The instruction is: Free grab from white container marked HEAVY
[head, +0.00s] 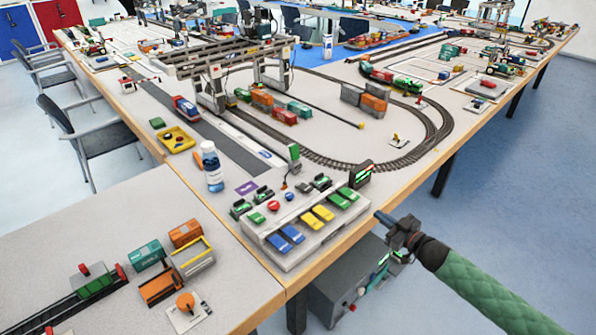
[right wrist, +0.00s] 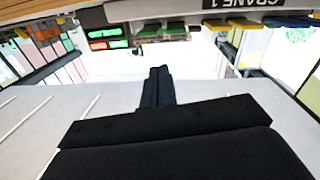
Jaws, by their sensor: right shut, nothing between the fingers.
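My right gripper (head: 380,216) is off the table's right edge, beside the control box and apart from it. In the right wrist view its two dark fingers (right wrist: 158,85) are together with nothing between them. A pale open container with a yellow bar (head: 192,258) sits on the near left table, but no HEAVY mark can be read on it. The gantry crane (head: 225,65) stands over the track at the back. Any grab hanging from it is too small to make out. My left gripper is not in view.
The control box (head: 318,237) carries green, yellow and blue levers at the table corner. A sign reading CRANE 1 (right wrist: 256,4) shows upside down in the right wrist view. A bottle (head: 212,168) stands behind the box.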

